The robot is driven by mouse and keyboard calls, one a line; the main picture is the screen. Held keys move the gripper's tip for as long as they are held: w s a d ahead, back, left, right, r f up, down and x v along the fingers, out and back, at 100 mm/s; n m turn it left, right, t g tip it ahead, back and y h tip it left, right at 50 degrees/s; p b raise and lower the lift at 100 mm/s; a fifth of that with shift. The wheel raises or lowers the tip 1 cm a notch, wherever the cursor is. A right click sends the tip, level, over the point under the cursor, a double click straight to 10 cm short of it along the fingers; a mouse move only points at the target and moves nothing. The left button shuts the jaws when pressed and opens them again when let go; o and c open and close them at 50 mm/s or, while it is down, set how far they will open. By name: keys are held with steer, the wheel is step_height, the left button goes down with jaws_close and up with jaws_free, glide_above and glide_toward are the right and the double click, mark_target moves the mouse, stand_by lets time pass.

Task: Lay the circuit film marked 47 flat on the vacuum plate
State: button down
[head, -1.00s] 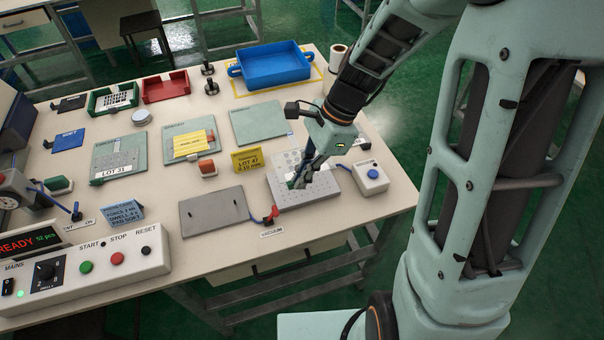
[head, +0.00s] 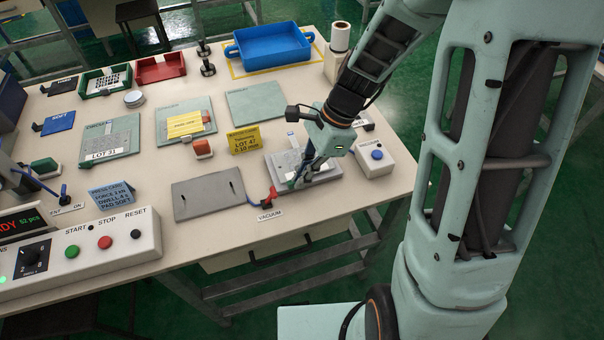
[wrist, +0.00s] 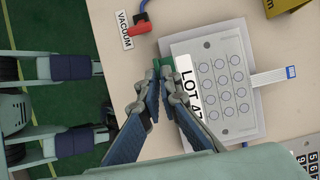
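The circuit film (wrist: 222,88) is a clear sheet with several circles, a white "LOT 47" label and a silver tail with a blue end. In the wrist view it lies over the grey vacuum plate (wrist: 195,48), roughly lined up with it; I cannot tell whether it touches everywhere. In the head view the vacuum plate (head: 272,164) is partly behind my gripper (head: 300,180). In the wrist view my gripper (wrist: 161,84) has its fingertips close together on a small green tab (wrist: 164,67) at the film's label edge, and appears shut on it.
A red vacuum valve (head: 273,197) stands left of the plate, by its "VACUUM" label. A white box with a blue button (head: 377,156) is close on the right. A yellow "LOT 47" sign (head: 244,139) stands behind left. A grey plate (head: 208,195) lies further left.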

steer(key=shift+f, duration=0.4)
stand_by(0.4)
steer(key=c, duration=2.1)
jaws_free()
steer(key=shift+r, duration=0.1)
steer(key=v, duration=1.2)
steer(key=shift+d, duration=0.1)
